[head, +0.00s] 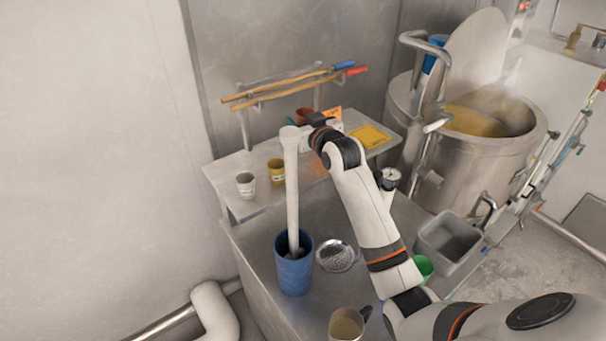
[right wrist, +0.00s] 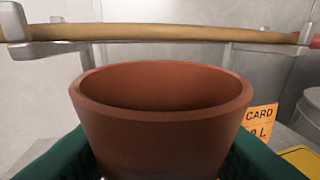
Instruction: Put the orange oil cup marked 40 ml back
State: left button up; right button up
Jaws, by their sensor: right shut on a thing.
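The orange-brown cup (head: 304,115) is at the back of the raised metal shelf area in the head view, partly hidden by my right arm. In the right wrist view the cup (right wrist: 160,125) is upright between green finger pads, its rim facing the camera. My right gripper (head: 300,122) is shut on it. No 40 ml mark shows on the visible side. I cannot tell whether the cup's base touches the shelf. My left gripper is not in view.
An orange card (head: 336,113) and a yellow plate (head: 370,136) are to the right of the cup. A rack with wooden sticks (head: 285,89) is behind. A steaming vat (head: 480,150) is at right.

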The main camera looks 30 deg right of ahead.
jog(key=shift+w+f+b, duration=0.15)
jog(key=shift+f+b, duration=0.2)
jog(key=shift+f, duration=0.5)
send_over(302, 165)
notch_tip(302, 165, down, 5)
jog(key=shift+f+p, duration=0.1)
jog(key=shift+p, duration=0.35)
notch_tip(302, 165, down, 4)
jog(key=shift+r, duration=0.1)
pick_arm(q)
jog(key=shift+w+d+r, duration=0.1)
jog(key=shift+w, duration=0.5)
pick_arm(e)
jog(key=shift+f, duration=0.35)
jog(key=shift+f, duration=0.15)
jog(key=o, duration=1)
